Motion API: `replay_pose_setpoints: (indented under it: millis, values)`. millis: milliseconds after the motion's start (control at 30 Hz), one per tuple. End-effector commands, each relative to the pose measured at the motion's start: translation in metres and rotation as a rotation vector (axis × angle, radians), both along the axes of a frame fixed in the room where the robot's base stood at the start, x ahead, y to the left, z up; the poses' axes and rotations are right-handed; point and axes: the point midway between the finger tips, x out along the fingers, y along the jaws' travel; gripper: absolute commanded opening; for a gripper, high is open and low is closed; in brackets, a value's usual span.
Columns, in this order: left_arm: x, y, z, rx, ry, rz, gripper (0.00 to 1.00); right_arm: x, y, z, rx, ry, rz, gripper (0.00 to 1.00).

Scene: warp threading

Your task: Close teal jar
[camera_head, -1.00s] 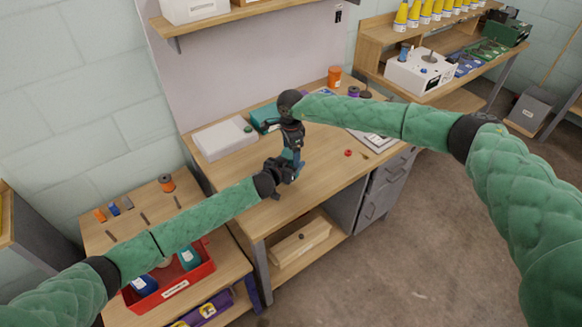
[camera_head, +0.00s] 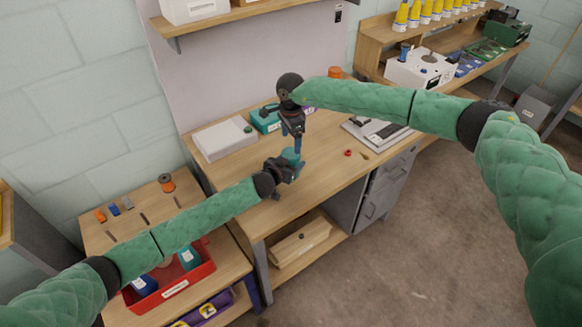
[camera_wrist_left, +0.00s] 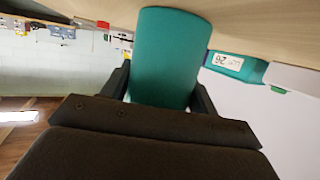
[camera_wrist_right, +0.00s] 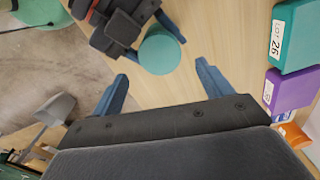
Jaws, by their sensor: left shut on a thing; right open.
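The teal jar (camera_wrist_left: 167,50) stands on the desk, and my left gripper (camera_wrist_left: 162,88) is shut on its sides. In the head view the jar (camera_head: 291,156) is small and partly hidden by my left gripper (camera_head: 284,168). In the right wrist view, a flat round teal top (camera_wrist_right: 160,52) faces up between the left fingers; I cannot tell a separate lid seam. My right gripper (camera_wrist_right: 161,76) is open and empty, its blue fingers apart above the jar. In the head view the right gripper (camera_head: 297,142) points down just over it.
Boxes, one teal (camera_wrist_right: 297,35) and one purple (camera_wrist_right: 288,90), lie near the back of the desk. A white box (camera_head: 223,140) is at the back left. A small red item (camera_head: 348,153) and a keyboard-like device (camera_head: 380,131) lie to the right. The desk front is clear.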

Motion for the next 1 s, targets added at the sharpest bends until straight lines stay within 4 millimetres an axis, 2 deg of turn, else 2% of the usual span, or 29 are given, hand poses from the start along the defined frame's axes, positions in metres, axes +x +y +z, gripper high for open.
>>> replay_pose_setpoints:
  millis: [200,567,767,1000]
  values:
    - [0.000,0.000,0.000,0.000,0.000,0.000,0.00,0.000,0.000,0.021,0.000,-0.001,0.159,0.78]
    - [0.000,0.000,0.000,0.000,0.000,0.000,0.00,0.000,0.000,0.024,0.000,0.000,0.193,0.78]
    - [0.000,0.000,0.000,0.000,0.000,0.000,0.00,0.000,0.000,0.020,0.000,0.000,0.192,0.78]
    - [0.000,0.000,0.000,0.000,0.000,0.000,0.00,0.000,0.000,-0.003,-0.001,0.002,0.191,0.78]
